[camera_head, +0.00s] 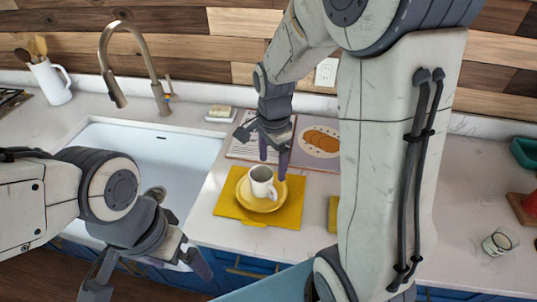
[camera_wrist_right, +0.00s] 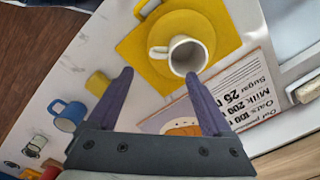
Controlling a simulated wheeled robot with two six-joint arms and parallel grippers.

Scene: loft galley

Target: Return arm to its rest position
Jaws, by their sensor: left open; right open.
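My right gripper (camera_head: 273,166) is open, pointing down just above and behind a white mug (camera_head: 262,184). The mug stands upright on a yellow plate (camera_head: 244,195), which lies on a yellow mat (camera_head: 228,208) on the counter. In the right wrist view the open fingers (camera_wrist_right: 160,75) have nothing between them, and the mug (camera_wrist_right: 180,57) lies just beyond their tips with its handle to the left. My left gripper (camera_head: 150,277) is open and empty, low in front of the sink. My right arm hides part of the counter.
The white sink (camera_head: 195,155) with its tap (camera_head: 128,50) is at left. An open recipe book (camera_head: 317,143) lies behind the mat. A small glass jar (camera_head: 497,243) stands at right.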

